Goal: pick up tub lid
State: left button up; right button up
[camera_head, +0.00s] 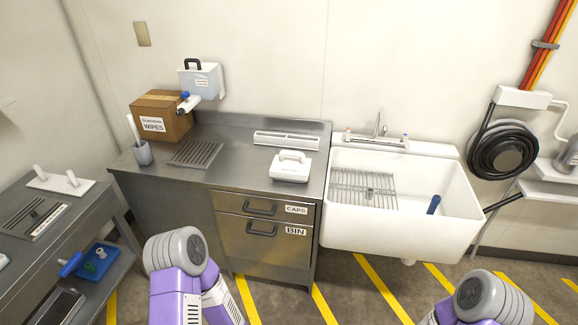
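A white slab-like piece with a raised handle on top (291,167) lies on the steel counter (240,150), near its right front edge above the drawers. It looks like the tub lid, though its small label is too small to read. A translucent, pale tub-like container with a black handle (203,84) is at the wall behind the counter, with a blue-and-white fitting below it. Only purple and grey links of my two arms show at the bottom edge. Neither gripper is in view.
A Wipes box (161,117), a cup (143,153), a drain grate (195,153) and a slotted white strip (286,139) are on the counter. Drawers labelled CAPS and BIN are shut. A white sink (405,232) adjoins right; a steel cart (88,218) stands left.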

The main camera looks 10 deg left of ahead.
aim_at(283, 166)
jog(key=u, duration=0.55)
jog(key=i, duration=0.9)
jog(key=u, duration=0.5)
